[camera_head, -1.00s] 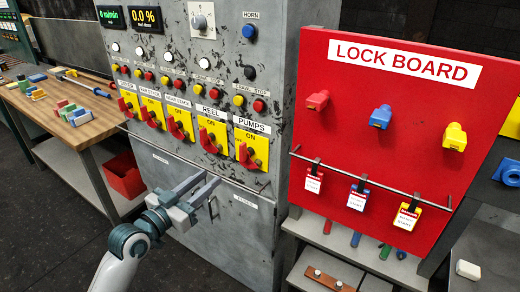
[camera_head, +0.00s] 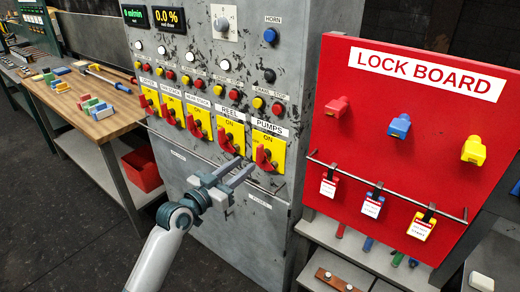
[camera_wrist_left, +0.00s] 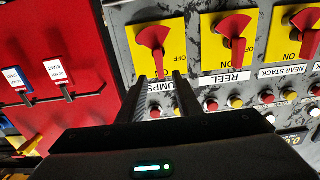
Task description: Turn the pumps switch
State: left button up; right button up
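The pumps switch is a red rotary handle (camera_head: 264,157) on a yellow plate, rightmost in the row on the grey cabinet, under the label PUMPS. It also shows in the left wrist view (camera_wrist_left: 153,38), where the view is upside down and its handle points towards my fingers. My left gripper (camera_head: 246,165) is at the lower left of the switch in the head view. In the left wrist view the gripper (camera_wrist_left: 160,77) is open, its two dark fingers apart with the handle's end lined up between them. I cannot tell whether they touch it. My right gripper is not in view.
The similar REEL switch (camera_head: 229,138) is close on the left. A horizontal rail (camera_head: 205,160) runs below the switches. The red lock board (camera_head: 400,140) with padlocks and hanging tags stands to the right. A wooden bench (camera_head: 100,118) is at the left.

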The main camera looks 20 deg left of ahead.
aim_at(258, 154)
pick_arm(q)
jog(key=p+x, duration=0.2)
jog(key=x, duration=0.7)
jog(key=shift+w+d, duration=0.1)
jog(key=shift+w, duration=0.25)
grip_shut()
